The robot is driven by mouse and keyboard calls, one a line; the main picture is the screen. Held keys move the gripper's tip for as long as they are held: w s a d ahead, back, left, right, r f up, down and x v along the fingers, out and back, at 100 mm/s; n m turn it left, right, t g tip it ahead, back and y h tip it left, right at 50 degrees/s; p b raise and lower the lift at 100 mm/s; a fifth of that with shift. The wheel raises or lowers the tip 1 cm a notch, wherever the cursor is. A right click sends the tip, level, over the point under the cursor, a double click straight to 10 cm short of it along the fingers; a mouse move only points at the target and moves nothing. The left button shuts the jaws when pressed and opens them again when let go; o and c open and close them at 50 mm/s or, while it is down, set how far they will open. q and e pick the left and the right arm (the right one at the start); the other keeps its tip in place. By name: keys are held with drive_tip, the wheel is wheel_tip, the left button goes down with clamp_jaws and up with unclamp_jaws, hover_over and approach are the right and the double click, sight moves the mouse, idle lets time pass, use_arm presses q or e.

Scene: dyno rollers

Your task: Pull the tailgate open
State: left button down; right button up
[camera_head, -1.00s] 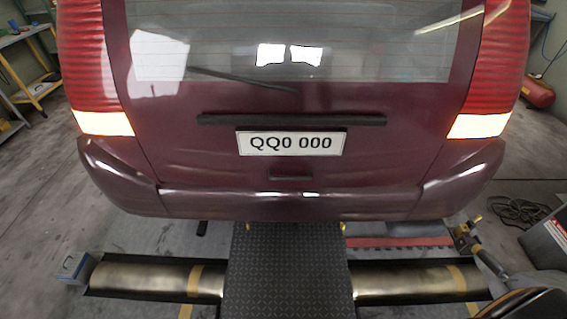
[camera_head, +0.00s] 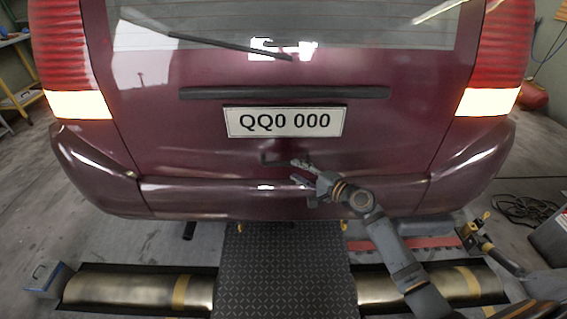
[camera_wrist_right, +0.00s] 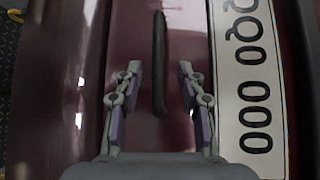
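The dark red tailgate (camera_head: 200,140) is shut, its lower edge meeting the bumper (camera_head: 200,200). A short dark handle (camera_head: 268,158) sits on it below the licence plate (camera_head: 285,122). It also shows in the right wrist view as a dark bar (camera_wrist_right: 158,62). My right gripper (camera_head: 298,172) is just right of the handle in the head view, fingers pointing at it. In the right wrist view my right gripper (camera_wrist_right: 160,82) is open, with the bar lying between and beyond the fingers' line; I cannot tell whether they touch it. My left gripper is not in view.
A treadplate strip (camera_head: 285,270) lies below the bumper, with metal rollers (camera_head: 130,288) on both sides. A rear wiper (camera_head: 230,45) crosses the window. A small blue-grey box (camera_head: 48,278) stands at left. Cables (camera_head: 525,208) lie on the floor at right.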

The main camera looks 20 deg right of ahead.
sight(286, 164)
drive_tip(key=x, duration=0.7)
drive_tip(key=shift+w, duration=0.1)
clamp_jaws()
